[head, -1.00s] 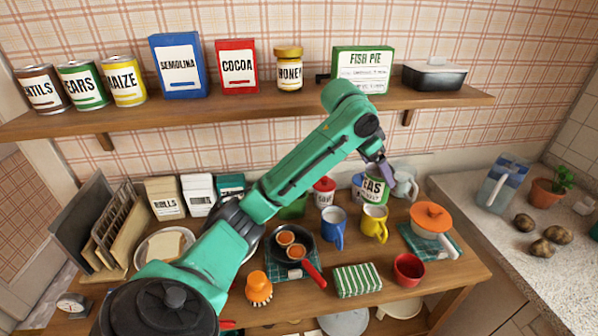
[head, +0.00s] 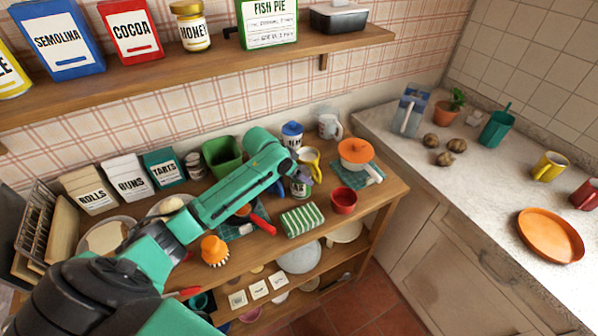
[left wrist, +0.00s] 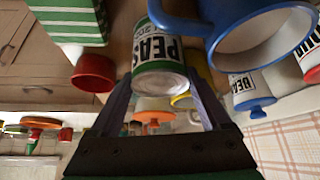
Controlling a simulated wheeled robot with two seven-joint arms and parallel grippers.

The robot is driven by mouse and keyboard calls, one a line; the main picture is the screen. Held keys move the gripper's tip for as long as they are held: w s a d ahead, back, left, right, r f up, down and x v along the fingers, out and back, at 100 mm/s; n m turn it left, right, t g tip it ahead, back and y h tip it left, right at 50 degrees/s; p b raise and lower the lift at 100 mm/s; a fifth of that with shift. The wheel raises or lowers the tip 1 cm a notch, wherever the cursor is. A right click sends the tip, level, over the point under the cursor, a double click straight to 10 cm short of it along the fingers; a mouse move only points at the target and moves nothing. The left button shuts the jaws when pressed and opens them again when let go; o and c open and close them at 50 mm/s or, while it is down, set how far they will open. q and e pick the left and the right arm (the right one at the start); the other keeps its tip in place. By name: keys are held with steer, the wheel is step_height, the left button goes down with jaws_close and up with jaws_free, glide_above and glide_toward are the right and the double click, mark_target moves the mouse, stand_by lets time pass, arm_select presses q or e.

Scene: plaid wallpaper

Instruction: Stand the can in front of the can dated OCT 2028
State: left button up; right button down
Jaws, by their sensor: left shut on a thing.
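A can labelled PEAS (head: 301,188), green and white, is in my left gripper (head: 298,172) over the wooden worktop. The left wrist view shows the PEAS can (left wrist: 160,52) upside down in the picture, between the two fingers of the left gripper (left wrist: 160,84). Small print by its name seems to end in 2028. Whether its base touches the worktop cannot be told. On the upper shelf, a yellow can (head: 10,75) is cut by the left edge. No date on it is readable. The other shelf cans are out of view. My right gripper is not in view.
Close around the held can are a yellow mug (head: 310,158), a blue mug (left wrist: 262,40), a red bowl (head: 344,201), a striped towel (head: 301,220) and an orange-lidded pot (head: 355,153). The upper shelf (head: 200,88) holds boxes and honey. The stone counter has free room.

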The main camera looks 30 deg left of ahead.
arm_select(q)
steer(key=shift+w+f, duration=0.15)
steer(key=o, duration=1.6)
steer(key=shift+c, duration=0.2)
